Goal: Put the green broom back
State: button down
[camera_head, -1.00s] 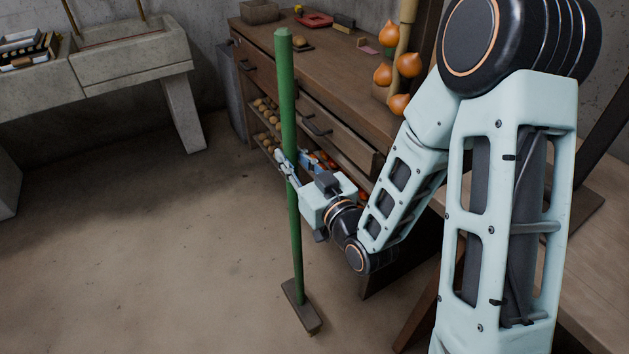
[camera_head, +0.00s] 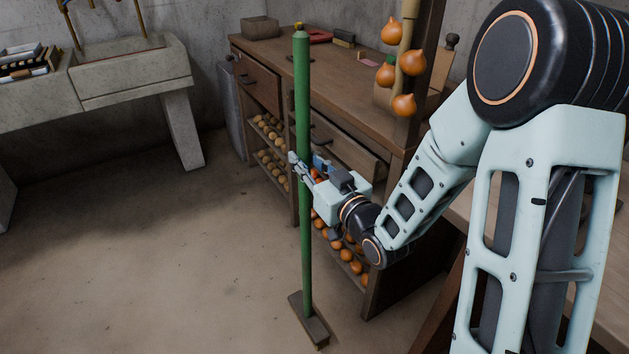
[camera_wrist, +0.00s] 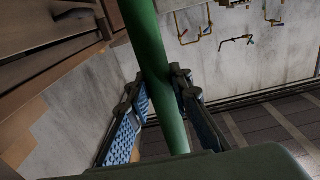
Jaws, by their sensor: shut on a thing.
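The green broom (camera_head: 305,235) stands close to upright in the head view, with its long green handle rising above the wooden cabinet's top edge in the picture. Its dark brown head (camera_head: 309,320) is at the floor; I cannot tell whether it touches. My gripper (camera_head: 302,168) is shut on the handle about midway up. In the wrist view the handle (camera_wrist: 150,50) runs between the two blue-padded fingers (camera_wrist: 165,100). The lower part of the handle is hidden there by my gripper's body.
A wooden cabinet (camera_head: 270,85) with drawers and shelves of round vegetables stands right behind the broom. Orange onions (camera_head: 387,75) hang at upper right. A stone sink (camera_head: 130,70) stands at the upper left. The floor (camera_head: 150,260) to the left is clear.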

jog(key=w+d+f+b, duration=0.2)
jog(key=w+f, duration=0.1)
jog(key=f, duration=0.4)
jog(key=shift+w+f, duration=0.3)
jog(key=shift+f, duration=0.05)
jog(key=shift+f+b, duration=0.15)
jog(key=shift+b, duration=0.25)
jog(key=c, duration=1.7)
grip_release()
jog(key=shift+c, duration=0.2)
